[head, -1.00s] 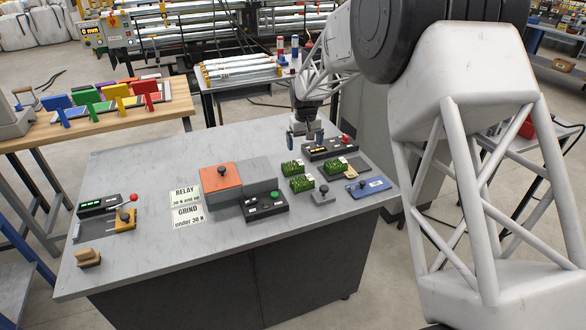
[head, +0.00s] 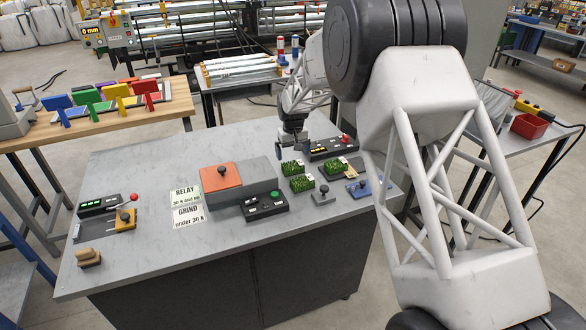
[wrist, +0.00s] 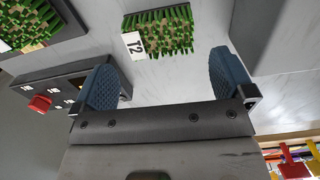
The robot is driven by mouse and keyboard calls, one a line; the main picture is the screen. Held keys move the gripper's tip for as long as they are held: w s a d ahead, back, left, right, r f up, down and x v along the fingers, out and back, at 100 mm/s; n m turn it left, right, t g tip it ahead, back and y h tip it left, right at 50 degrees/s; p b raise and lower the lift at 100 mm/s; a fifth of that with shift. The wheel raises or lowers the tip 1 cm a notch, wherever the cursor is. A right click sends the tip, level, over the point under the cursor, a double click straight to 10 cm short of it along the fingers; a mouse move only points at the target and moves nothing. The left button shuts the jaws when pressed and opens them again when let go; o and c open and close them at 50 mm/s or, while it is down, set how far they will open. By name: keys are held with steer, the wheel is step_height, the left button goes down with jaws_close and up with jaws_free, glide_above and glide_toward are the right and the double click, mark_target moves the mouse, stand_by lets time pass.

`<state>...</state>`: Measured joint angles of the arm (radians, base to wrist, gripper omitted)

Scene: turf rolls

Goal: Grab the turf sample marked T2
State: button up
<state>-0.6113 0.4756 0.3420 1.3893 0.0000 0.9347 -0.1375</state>
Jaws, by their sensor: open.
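The turf sample marked T2 (wrist: 170,30) is a small block of green grass with a white T2 tag on its side, upper middle in the wrist view. In the head view it appears to be the back-left turf block (head: 292,167), though its tag is too small to read there. My gripper (wrist: 165,80) is open and empty, its two blue pads wide apart. In the wrist view, T2 lies beyond the fingertips, roughly between their lines and not touching them. In the head view my gripper (head: 292,146) is just behind that block.
Another turf block (head: 336,166) sits to the right and a third (head: 302,184) in front. A black control box (head: 332,148) with a red button is close to my gripper. A grey block with an orange top (head: 220,176) stands left. The table's left middle is clear.

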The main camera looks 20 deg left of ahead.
mark_target(293, 163)
steer(key=shift+f, duration=0.3)
steer(key=shift+f, duration=0.15)
steer(key=shift+s+f, duration=0.1)
steer(key=shift+f, duration=2.35)
steer(key=shift+c, duration=0.5)
steer(key=c, duration=0.7)
